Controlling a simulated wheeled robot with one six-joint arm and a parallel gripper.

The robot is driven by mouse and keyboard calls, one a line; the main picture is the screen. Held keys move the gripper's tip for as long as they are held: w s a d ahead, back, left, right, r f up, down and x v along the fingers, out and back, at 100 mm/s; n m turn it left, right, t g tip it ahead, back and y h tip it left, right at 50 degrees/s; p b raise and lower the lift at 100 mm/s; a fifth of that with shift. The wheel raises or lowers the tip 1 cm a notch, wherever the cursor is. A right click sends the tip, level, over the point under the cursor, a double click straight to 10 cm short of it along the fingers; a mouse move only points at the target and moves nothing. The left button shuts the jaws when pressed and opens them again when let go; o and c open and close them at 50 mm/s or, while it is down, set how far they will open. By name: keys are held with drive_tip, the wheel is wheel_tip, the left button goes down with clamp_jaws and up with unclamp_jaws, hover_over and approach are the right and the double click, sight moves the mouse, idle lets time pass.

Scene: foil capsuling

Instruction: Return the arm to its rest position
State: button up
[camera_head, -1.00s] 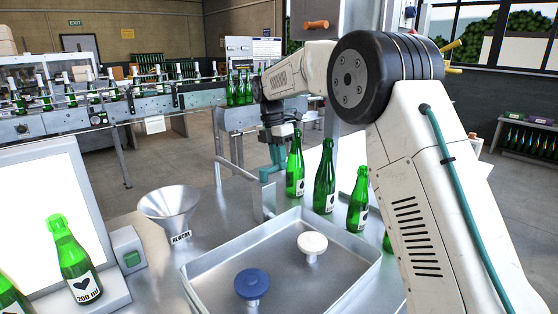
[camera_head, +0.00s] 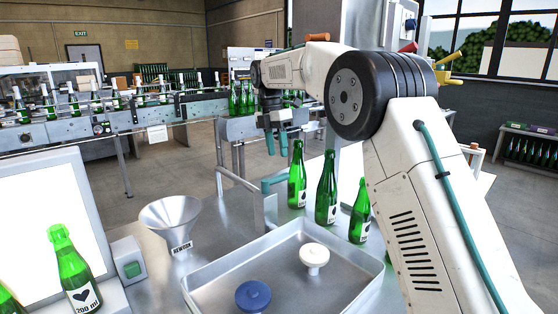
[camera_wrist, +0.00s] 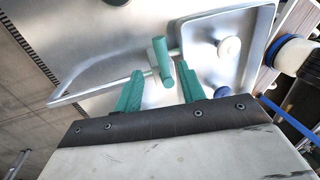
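My arm reaches from the right across the steel bench in the head view. My gripper (camera_head: 276,145) hangs above the bench's far edge, its teal fingers pointing down. In the wrist view my gripper (camera_wrist: 161,72) has two teal fingers spread apart with nothing held. A teal T-shaped handle (camera_head: 273,182) sits below the gripper in the head view, by a metal bracket. The same teal handle (camera_wrist: 160,50) shows beyond and between the fingertips in the wrist view. Clear space separates handle and gripper in the head view.
Green bottles (camera_head: 326,190) stand in a row right of the handle, close to my arm. A tray (camera_head: 215,277) holds a blue stopper-like piece (camera_head: 253,295) and a white one (camera_head: 314,257). A funnel (camera_head: 170,217) stands left. A bottle conveyor (camera_head: 190,103) runs behind.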

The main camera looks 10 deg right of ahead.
sight(280, 176)
drive_tip(key=shift+r, duration=0.35)
drive_tip(key=f+m, duration=0.2)
drive_tip(key=s+f+m, duration=0.1)
drive_tip(key=f+m, duration=0.1)
drive_tip(key=m, duration=0.1)
drive_tip(key=shift+s+f+m, duration=0.1)
drive_tip(key=shift+s+m, duration=0.05)
drive_tip(key=shift+m, duration=0.15)
drive_tip(key=s+d+m+t, duration=0.1)
drive_tip(key=s+m, duration=0.5)
drive_tip(key=s, duration=0.9)
drive_tip(key=s+d+f+m+t, duration=0.1)
drive_tip(key=s+d+m, duration=0.3)
drive_tip(key=s, duration=1.2)
drive_tip(key=s+d+f+m+t+y, duration=0.1)
drive_tip(key=s+m, duration=0.7)
drive_tip(key=s, duration=0.8)
drive_tip(key=shift+d, duration=0.9)
drive_tip(key=shift+s+f, duration=0.1)
